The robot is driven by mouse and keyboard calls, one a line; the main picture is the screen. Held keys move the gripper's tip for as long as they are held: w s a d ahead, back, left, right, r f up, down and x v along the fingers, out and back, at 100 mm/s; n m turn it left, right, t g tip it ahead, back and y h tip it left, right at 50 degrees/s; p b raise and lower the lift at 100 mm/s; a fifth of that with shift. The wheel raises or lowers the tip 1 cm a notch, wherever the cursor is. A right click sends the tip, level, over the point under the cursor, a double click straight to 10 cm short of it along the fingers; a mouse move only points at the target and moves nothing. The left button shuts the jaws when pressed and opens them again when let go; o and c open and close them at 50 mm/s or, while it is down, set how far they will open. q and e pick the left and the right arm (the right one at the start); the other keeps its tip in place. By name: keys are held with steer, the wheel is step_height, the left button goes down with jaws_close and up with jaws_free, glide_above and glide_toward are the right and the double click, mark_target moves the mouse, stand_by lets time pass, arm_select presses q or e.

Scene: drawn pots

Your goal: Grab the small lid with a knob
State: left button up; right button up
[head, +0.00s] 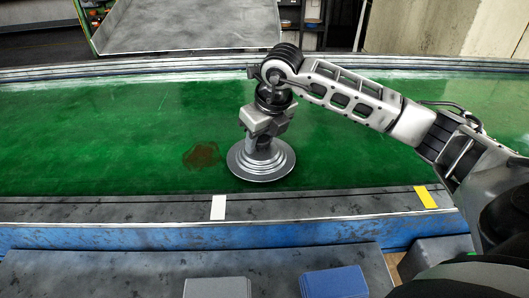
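The small lid (258,170) is a round grey metal disc with stepped rings and lies on the green belt in the middle of the head view. My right gripper (262,137) points down directly over the lid's centre, at its knob. The gripper covers the top of the knob. I cannot tell whether its fingers are closed on the knob or only around it. The lid looks flat on the belt. My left gripper is not in view.
The green belt (110,130) is clear on both sides of the lid, apart from a flat brown stain (202,156). A grey rail with a white mark (218,207) and a yellow mark (426,197) runs along the near edge. Grey and blue blocks (334,282) sit nearer me.

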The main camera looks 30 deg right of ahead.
mark_target(261, 138)
steer(key=shift+s+f, duration=0.1)
steer(key=shift+f, duration=0.25)
steer(key=shift+c, duration=1)
steer(key=shift+r, duration=0.15)
steer(key=shift+r+p, duration=0.2)
steer(key=shift+p, duration=0.1)
steer(key=shift+r+p, duration=1)
steer(key=shift+r, duration=0.8)
